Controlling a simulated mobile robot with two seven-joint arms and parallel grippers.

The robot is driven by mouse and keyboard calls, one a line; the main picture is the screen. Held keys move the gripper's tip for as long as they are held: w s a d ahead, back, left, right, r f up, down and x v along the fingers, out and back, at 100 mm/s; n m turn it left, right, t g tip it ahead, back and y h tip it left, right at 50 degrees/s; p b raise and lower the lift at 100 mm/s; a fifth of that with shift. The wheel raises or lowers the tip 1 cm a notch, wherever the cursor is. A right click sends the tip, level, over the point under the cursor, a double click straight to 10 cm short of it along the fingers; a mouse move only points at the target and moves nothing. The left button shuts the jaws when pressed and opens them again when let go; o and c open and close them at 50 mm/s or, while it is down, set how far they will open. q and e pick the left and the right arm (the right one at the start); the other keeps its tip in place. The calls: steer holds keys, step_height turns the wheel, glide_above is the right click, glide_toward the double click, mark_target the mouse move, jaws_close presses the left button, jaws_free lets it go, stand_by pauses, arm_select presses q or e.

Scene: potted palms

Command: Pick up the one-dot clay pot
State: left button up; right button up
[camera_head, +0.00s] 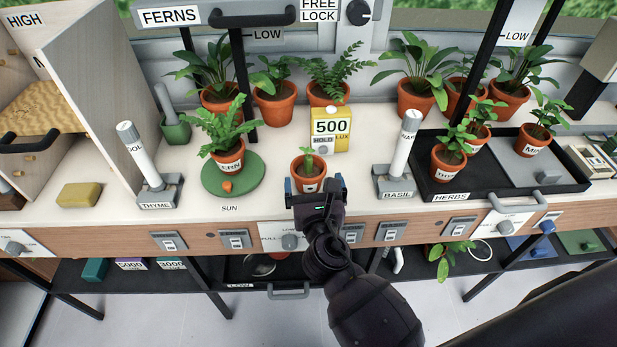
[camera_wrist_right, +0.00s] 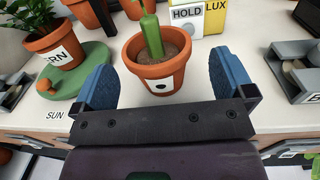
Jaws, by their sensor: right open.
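The one-dot clay pot (camera_head: 308,176) is a small terracotta pot with a green sprout. It stands upright near the front edge of the bench. In the wrist view the pot (camera_wrist_right: 158,68) shows a white label with one black dot, and dark soil inside. My right gripper (camera_head: 315,186) is open just in front of it. In the wrist view its blue fingertips (camera_wrist_right: 163,80) are spread to the left and right of the pot, with gaps on both sides. My left gripper does not show.
A yellow lux meter (camera_head: 330,127) stands close behind the pot. A fern pot (camera_head: 229,160) on a green disc (camera_head: 233,182) is to the left. The basil post (camera_head: 402,150) and black herbs tray (camera_head: 463,183) are to the right. Bare bench lies between them.

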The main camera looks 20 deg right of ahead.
mark_target(309, 171)
steer(key=shift+a+b+x, duration=0.15)
steer(key=shift+x, duration=1.2)
steer(key=shift+a+b+x, duration=0.15)
steer(key=shift+x, duration=1.15)
steer(key=c, duration=0.9)
